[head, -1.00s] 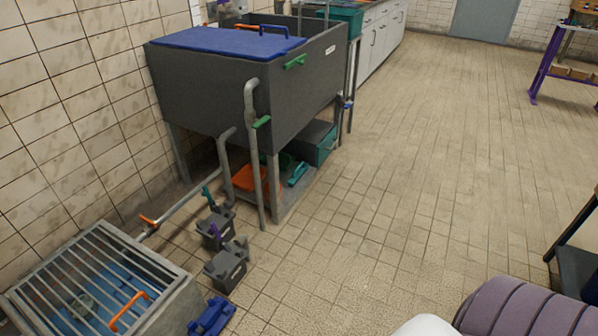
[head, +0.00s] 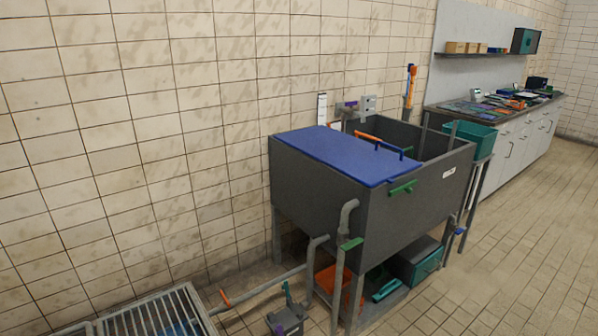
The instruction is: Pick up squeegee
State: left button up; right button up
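I cannot make out a squeegee for sure. An upright orange and blue tool (head: 410,85) stands against the wall behind the grey tank; I cannot tell what it is. The grey tank (head: 330,205) stands on legs by the wall, with a blue lid (head: 345,155) over its left part. An orange handle (head: 368,138) and a blue handle (head: 390,149) show at the lid's far edge. Neither of my grippers is in view.
A teal bin (head: 470,141) stands right of the tank. A long counter (head: 510,140) with several small items runs along the wall. Pipes and a metal grate (head: 155,318) are at the lower left. The tiled floor at the right (head: 510,260) is clear.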

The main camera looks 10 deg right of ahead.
aim_at(390, 287)
jog(key=i+l+u, duration=0.35)
jog(key=l, duration=0.9)
jog(key=l+u, duration=0.3)
jog(key=l, duration=0.9)
jog(key=k+l+u, duration=0.1)
jog(key=l+u, duration=0.25)
jog(key=l, duration=0.95)
